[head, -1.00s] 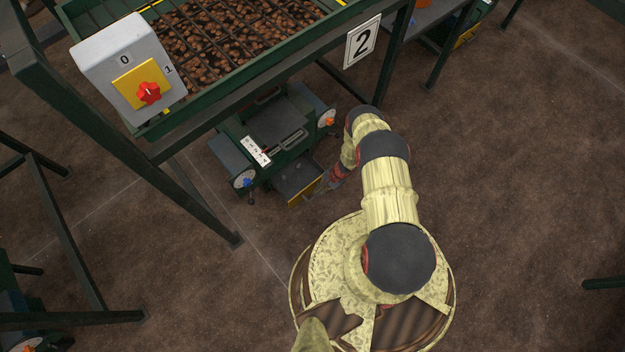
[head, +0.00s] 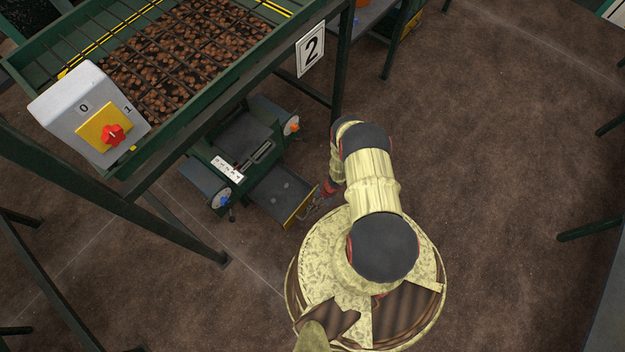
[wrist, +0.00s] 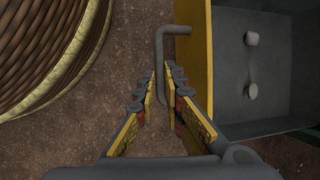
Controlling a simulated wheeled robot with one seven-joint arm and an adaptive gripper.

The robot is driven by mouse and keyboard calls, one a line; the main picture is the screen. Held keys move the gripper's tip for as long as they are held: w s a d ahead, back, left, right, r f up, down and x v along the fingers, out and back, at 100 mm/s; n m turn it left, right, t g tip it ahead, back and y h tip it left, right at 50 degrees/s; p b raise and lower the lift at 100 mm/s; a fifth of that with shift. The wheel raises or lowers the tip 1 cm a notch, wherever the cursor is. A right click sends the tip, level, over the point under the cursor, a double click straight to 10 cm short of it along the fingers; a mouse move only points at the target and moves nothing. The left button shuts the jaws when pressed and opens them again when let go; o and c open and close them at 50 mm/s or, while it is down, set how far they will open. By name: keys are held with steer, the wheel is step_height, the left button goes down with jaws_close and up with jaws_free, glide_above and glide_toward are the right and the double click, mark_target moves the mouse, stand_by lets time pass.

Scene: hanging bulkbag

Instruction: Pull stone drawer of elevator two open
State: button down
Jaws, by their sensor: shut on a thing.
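The stone drawer (head: 283,193) of the elevator marked 2 (head: 311,49) stands pulled out from the low green machine (head: 240,150), with its yellow front (head: 300,207) facing my base. In the wrist view, the grey drawer inside (wrist: 265,75) holds two small pale stones. A grey bar handle (wrist: 160,65) sticks out from the yellow front. My gripper (wrist: 163,98) is shut around the handle's long bar. In the head view, my gripper (head: 324,198) is small and partly hidden by my arm beside the drawer front.
A switch box with a red knob (head: 113,135) hangs at the left of the green tray frame (head: 200,125). Dark frame legs (head: 338,75) stand around the machine. Open brown floor (head: 480,130) lies to the right.

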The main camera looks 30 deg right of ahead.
steer(key=c, duration=1.9)
jaws_free()
steer(key=shift+v, duration=5.95)
